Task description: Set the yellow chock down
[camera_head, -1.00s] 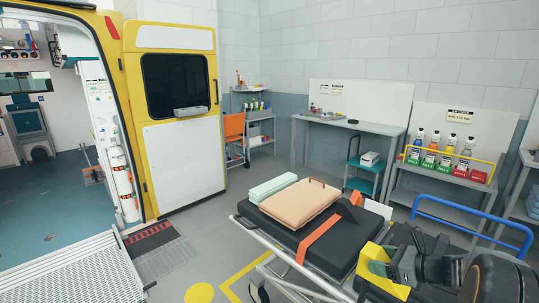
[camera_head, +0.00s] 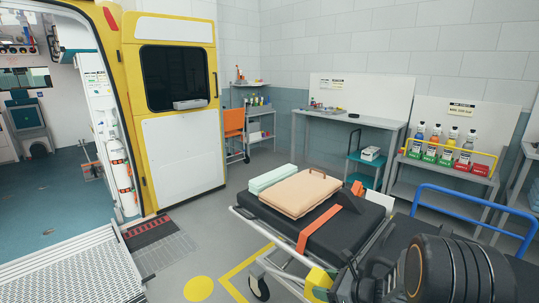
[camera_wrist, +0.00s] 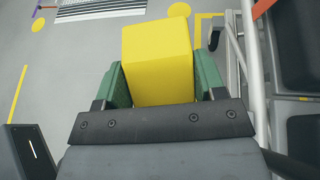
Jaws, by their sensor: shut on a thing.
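The yellow chock (camera_wrist: 157,60) is held between the green-padded fingers of my gripper (camera_wrist: 158,82) in the wrist view. It hangs above the grey floor, beside the stretcher's frame (camera_wrist: 250,70). In the head view the chock (camera_head: 318,283) shows in part at the bottom, in front of the stretcher, with my arm hiding much of it. My gripper (camera_head: 335,290) is shut on it there, mostly hidden by my wrist.
The stretcher (camera_head: 345,222) carries a folded tan blanket and a mint pad. Its wheel (camera_head: 259,288) stands near yellow floor markings (camera_head: 240,272). A metal ramp (camera_head: 75,275) leads to the open ambulance at left. Grey floor (camera_head: 215,240) lies clear between them.

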